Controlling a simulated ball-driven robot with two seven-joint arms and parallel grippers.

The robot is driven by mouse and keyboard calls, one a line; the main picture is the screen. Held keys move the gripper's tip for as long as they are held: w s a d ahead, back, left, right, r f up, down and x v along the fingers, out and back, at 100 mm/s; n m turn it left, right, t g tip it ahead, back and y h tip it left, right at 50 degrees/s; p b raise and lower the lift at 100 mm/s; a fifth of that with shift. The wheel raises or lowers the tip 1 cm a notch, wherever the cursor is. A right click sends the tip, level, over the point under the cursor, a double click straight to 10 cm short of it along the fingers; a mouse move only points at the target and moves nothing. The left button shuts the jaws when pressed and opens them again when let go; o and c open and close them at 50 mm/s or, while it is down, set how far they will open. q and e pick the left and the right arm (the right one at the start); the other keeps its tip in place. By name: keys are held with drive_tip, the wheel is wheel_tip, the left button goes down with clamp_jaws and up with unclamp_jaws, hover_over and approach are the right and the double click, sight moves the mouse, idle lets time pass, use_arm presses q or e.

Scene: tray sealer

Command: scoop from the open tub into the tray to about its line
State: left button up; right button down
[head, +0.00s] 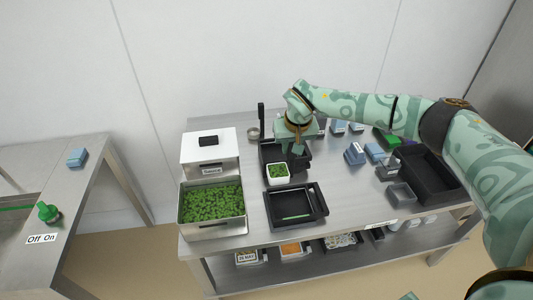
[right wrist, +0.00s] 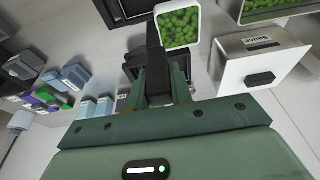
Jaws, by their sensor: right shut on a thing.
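The open tub (head: 243,228) is a steel container full of green pieces on the left of the table. The small white tray (head: 288,183) holds green pieces and stands to its right; it also shows in the right wrist view (right wrist: 197,37). Its line cannot be made out. My right gripper (head: 291,152) is just behind the tray, over a black unit (head: 300,166). In the right wrist view it is shut on a dark, bar-shaped thing (right wrist: 154,50), likely a handle; its far end is hard to make out.
A lidded steel tub (head: 228,171) stands behind the open one. A black frame (head: 318,208) lies in front of the white tray. An upright black post (head: 261,117) stands at the back. Blue blocks (head: 355,154) and an empty black crate (head: 432,190) are on the right.

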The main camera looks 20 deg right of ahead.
drive_tip(key=s+d+t, duration=0.1)
drive_tip(key=s+f+t+b, duration=0.1)
drive_tip(key=s+d+f+t+h+b, duration=0.1)
drive_tip(key=s+t, duration=0.1)
drive_tip(key=shift+d, duration=0.35)
drive_tip(key=shift+r, duration=0.15)
